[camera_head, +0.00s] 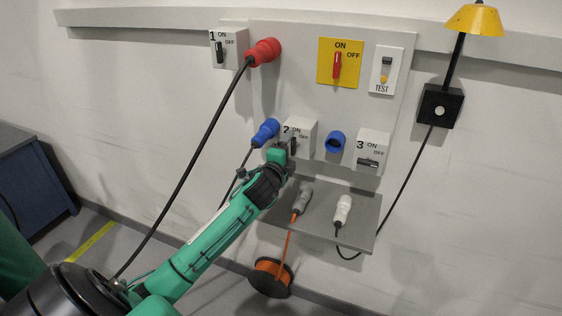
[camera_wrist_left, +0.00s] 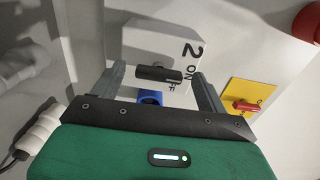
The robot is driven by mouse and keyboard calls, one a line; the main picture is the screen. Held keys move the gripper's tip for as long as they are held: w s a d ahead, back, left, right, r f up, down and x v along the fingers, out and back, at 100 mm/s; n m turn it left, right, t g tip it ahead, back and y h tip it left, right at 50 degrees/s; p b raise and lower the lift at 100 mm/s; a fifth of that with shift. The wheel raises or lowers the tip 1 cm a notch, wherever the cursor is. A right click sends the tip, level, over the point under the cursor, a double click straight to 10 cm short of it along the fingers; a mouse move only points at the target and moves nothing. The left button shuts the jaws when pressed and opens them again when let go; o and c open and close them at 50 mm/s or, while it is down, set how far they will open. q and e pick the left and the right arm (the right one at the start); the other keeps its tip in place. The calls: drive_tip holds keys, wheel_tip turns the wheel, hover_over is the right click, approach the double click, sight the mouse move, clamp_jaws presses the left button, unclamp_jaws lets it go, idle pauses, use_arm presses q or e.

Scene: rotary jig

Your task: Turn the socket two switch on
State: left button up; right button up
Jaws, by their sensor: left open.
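The socket two switch box (camera_head: 302,127) is a white box on the grey panel, marked 2, ON and OFF. It also shows in the left wrist view (camera_wrist_left: 150,45). My left gripper (camera_head: 284,151) is in front of the box's lower left. In the left wrist view its open fingers (camera_wrist_left: 160,82) stand on either side of the knob, with gaps; whether they touch the box I cannot tell. My right gripper is not in view.
A blue plug (camera_head: 266,131) sits left of the box and a blue socket (camera_head: 335,142) right of it. Switch box 3 (camera_head: 372,147) is farther right. Below, a grey shelf (camera_head: 320,222) holds a grey connector (camera_head: 303,198) and a white one (camera_head: 343,209). A red plug (camera_head: 264,51) is above.

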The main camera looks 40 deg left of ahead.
use_arm(q)
drive_tip(key=b+v, duration=0.3)
drive_tip(key=v, duration=1)
drive_tip(key=shift+s+b, duration=0.15)
drive_tip(key=shift+b, duration=0.2)
